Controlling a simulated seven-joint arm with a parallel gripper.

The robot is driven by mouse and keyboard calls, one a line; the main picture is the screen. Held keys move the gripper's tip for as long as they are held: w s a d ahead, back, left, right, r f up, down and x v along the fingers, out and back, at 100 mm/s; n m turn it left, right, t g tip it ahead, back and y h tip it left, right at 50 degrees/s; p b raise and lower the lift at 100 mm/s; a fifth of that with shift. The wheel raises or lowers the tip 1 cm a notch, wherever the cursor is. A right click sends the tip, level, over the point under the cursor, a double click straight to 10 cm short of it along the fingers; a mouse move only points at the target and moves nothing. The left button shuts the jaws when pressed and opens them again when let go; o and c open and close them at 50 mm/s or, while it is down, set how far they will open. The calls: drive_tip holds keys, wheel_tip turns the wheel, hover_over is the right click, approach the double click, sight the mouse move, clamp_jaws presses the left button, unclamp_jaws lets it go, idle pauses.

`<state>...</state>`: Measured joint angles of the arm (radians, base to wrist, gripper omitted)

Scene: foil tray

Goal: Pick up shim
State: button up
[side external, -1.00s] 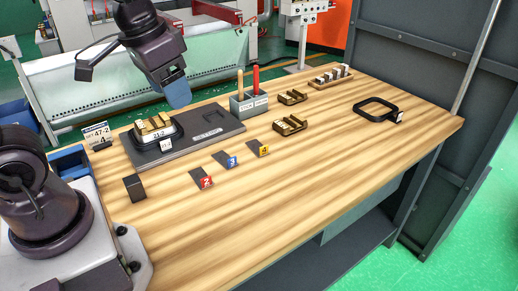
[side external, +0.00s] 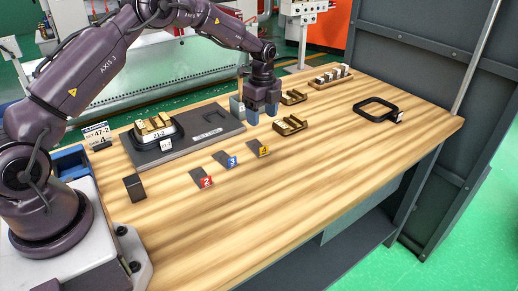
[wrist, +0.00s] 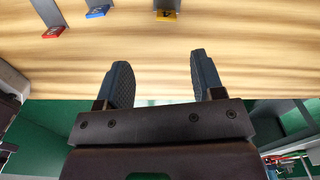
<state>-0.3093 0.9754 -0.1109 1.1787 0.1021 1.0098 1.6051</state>
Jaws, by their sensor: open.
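Thin dark plates with numbered tags lie in a row on the wooden table: red 2 (side external: 200,178), blue 3 (side external: 226,160) and yellow 4 (side external: 259,148). They look like shims; which one is meant I cannot tell. In the wrist view the red (wrist: 53,32), blue (wrist: 98,12) and yellow (wrist: 166,15) tags show at the top edge. My gripper (side external: 263,111) is open and empty, pointing down above the table, behind the yellow-tagged plate and apart from it. Its two blue-grey fingers (wrist: 158,62) stand apart in the wrist view.
A dark board (side external: 215,133) carries a black tray (side external: 176,137) with brass pieces. The table's front is clear.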

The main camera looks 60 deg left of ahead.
sight(264, 147)
drive_tip(key=f+m, duration=0.1)
drive_tip(key=f, duration=0.3)
drive_tip(key=f+m, duration=0.1)
drive_tip(key=f, duration=0.3)
drive_tip(key=f+m, duration=0.1)
drive_tip(key=f, duration=0.3)
drive_tip(key=shift+w+a, duration=0.15)
drive_tip(key=shift+w, duration=0.25)
drive_tip(key=c, duration=1)
